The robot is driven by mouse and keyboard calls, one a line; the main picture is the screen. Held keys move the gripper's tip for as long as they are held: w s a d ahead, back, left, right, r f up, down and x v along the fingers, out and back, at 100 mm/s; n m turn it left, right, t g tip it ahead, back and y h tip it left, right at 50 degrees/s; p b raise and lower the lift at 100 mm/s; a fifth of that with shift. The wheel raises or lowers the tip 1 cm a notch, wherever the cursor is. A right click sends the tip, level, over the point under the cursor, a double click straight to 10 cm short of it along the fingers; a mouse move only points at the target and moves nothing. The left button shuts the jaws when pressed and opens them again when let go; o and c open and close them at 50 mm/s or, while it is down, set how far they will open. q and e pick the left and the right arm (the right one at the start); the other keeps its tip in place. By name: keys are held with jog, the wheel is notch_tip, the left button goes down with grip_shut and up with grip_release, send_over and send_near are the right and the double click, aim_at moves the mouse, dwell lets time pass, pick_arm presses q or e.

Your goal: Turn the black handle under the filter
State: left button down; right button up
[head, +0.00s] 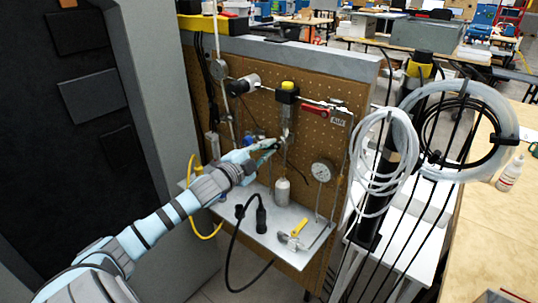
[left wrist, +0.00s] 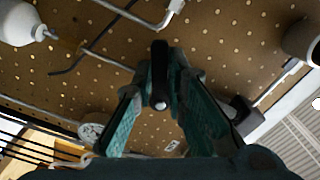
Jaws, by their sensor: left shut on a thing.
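My left gripper (head: 275,144) reaches in from the left to the middle of the pegboard panel. In the left wrist view its two green fingers (left wrist: 160,98) close on both sides of a black handle (left wrist: 159,62), which stands upright in that picture. In the head view the fingers mostly hide the handle. Just above the gripper is a unit with a yellow-and-black top (head: 287,93). Below the gripper hangs a pale cylinder (head: 282,190), also seen in the left wrist view (left wrist: 18,24). I cannot tell for sure which of these is the filter. My right gripper is not seen.
The pegboard (head: 345,92) carries thin pipes, a red-handled valve (head: 315,110) and a pressure gauge (head: 322,171). A grey shelf (head: 262,225) below holds a black connector (head: 261,214) and a yellow-handled valve (head: 298,228). Coiled white tubing (head: 389,160) hangs at the right.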

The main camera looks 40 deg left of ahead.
pick_arm(q)
jog(key=m, duration=0.1)
jog(key=r+m, duration=0.1)
jog(key=m, duration=0.3)
jog(key=shift+a+r, duration=0.15)
jog(key=shift+r, duration=0.1)
jog(key=shift+m, duration=0.3)
jog(key=c, duration=1.6)
grip_release()
